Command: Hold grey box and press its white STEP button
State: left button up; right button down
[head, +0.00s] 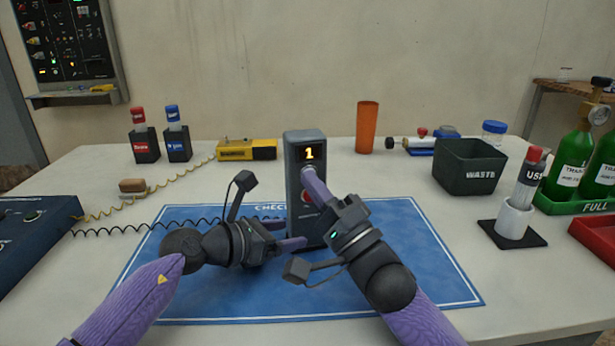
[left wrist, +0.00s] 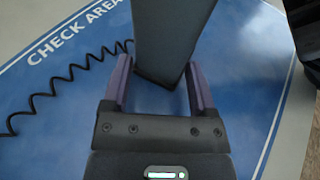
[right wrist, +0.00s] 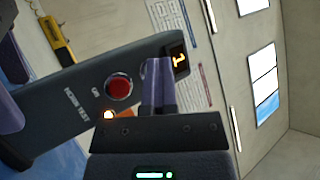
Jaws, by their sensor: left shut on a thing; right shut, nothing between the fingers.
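The grey box (head: 295,160) is upright over the blue check-area mat (head: 400,270), its yellow display showing "1". My left gripper (head: 295,232) is shut on the lower part of the box; the left wrist view shows its fingers (left wrist: 158,85) on either side of it. My right gripper (head: 307,172) is shut and empty, its fingertips at the box's front just under the display. The right wrist view shows its fingers (right wrist: 158,65) between the display (right wrist: 180,57) and the red button (right wrist: 120,87). These fingers hide the white STEP button's place; I cannot tell whether it is pressed in.
A black coiled cord (head: 130,227) crosses the mat's left side. A yellow device (head: 247,150) and an orange cup (head: 367,127) stand behind. A waste bin (head: 470,167), a syringe-like holder (head: 514,215) and green bottles (head: 572,165) are at right. The mat's right side is clear.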

jog(key=shift+s+d, duration=0.1)
jog(key=shift+s, duration=0.9)
jog(key=s, duration=0.5)
jog(key=shift+d, duration=0.2)
pick_arm(q)
jog(key=o, duration=0.8)
